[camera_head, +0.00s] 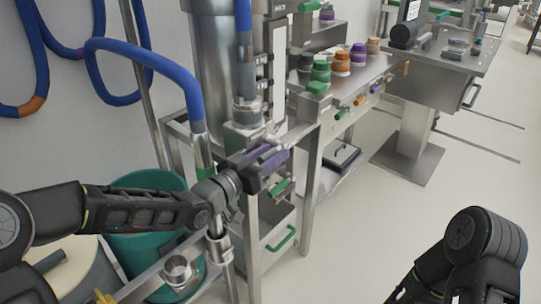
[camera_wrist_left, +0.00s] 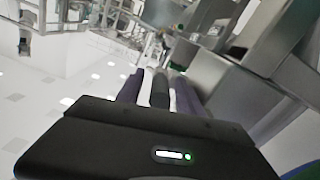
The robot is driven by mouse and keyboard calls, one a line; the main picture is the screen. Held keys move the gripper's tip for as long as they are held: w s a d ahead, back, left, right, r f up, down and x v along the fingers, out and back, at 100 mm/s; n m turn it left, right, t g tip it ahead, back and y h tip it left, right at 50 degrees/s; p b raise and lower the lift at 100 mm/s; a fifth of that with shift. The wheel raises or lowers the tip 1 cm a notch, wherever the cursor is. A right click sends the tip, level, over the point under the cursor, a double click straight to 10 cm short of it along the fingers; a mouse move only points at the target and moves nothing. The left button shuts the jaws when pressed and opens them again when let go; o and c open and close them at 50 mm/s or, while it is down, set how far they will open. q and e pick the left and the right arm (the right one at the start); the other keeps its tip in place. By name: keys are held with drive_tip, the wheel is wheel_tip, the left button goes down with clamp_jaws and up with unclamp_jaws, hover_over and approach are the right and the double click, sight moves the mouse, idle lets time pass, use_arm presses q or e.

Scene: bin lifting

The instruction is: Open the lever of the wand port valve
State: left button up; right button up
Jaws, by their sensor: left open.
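The wand port valve (camera_head: 247,112) seems to be the clear and metal fitting at the lower end of an upright blue hose, beside the steel vessel. I cannot make out its lever for certain. My left gripper (camera_head: 272,157) is just below and right of this fitting, its purple-tinted fingers pointing to the right. In the left wrist view, the open left gripper (camera_wrist_left: 158,88) shows two dark purple fingers with a grey bar between them, light gaps on both sides. I cannot tell whether this bar is the lever. My right arm shows at lower right, its gripper out of view.
A steel vessel (camera_head: 212,60) stands behind the fitting. A steel bench (camera_head: 345,85) with several coloured jars is to the right. A teal bin (camera_head: 150,245) sits below my left arm. A thick blue hose (camera_head: 172,75) arches above it. Floor at right is largely clear.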

use_arm(q)
drive_tip(key=shift+c, duration=0.4)
clamp_jaws()
idle(1.0)
